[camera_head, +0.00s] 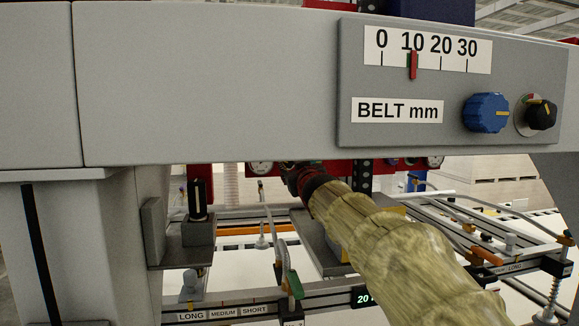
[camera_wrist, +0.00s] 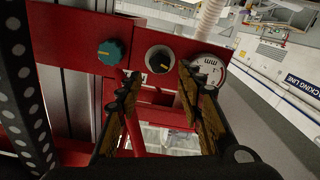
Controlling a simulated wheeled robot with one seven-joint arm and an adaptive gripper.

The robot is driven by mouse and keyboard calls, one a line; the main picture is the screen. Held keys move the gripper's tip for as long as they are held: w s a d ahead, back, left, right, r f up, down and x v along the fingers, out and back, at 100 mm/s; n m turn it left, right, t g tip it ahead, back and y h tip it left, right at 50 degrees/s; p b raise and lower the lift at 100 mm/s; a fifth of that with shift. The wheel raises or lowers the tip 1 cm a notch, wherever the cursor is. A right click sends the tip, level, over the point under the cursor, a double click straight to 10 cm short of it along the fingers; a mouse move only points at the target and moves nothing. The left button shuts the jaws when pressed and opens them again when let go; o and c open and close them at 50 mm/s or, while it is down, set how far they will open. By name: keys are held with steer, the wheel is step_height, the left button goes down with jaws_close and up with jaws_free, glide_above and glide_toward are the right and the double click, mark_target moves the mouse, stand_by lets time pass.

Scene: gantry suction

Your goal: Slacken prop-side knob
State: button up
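In the wrist view, a red panel carries a teal knob (camera_wrist: 110,52) with a yellow mark at left and a black knob (camera_wrist: 160,59) on a pale round plate near the middle. I cannot tell which is the prop-side knob. My gripper (camera_wrist: 158,78) is open, with its two fingers apart and nothing between them. The black knob shows just beyond the gap between the fingertips; the teal knob lies left of the left fingertip. In the head view my gripper (camera_head: 298,176) is mostly hidden behind my sleeved arm, below the grey beam.
A white dial gauge (camera_wrist: 208,70) sits right of the black knob, partly behind the right finger. Red bars lie below the panel. The grey beam (camera_head: 210,85) above my arm carries a blue knob (camera_head: 486,113), a black knob (camera_head: 541,114) and a belt scale (camera_head: 428,50).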

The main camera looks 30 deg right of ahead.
mark_target(289, 163)
steer(key=shift+p+x, duration=0.4)
steer(key=shift+x, duration=3.35)
steer(key=shift+c, duration=1.2)
steer(key=c, duration=0.6)
